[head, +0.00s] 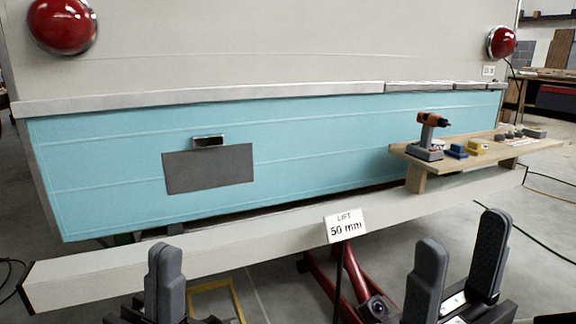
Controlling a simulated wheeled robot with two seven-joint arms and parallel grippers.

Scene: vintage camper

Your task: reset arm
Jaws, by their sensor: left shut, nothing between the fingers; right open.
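My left gripper (165,282) is at the bottom left of the head view, pointing up, with its dark fingers shut together and nothing between them. My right gripper (458,268) is at the bottom right, its two fingers spread apart and empty. Both grippers are in front of the camper's pale bumper (285,232) and appear apart from it. The arms behind the grippers are mostly cut off by the lower edge of the picture.
The camper's turquoise rear panel (320,150) fills the middle. A wooden shelf (480,158) at the right holds an orange drill (431,120) and several small items.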

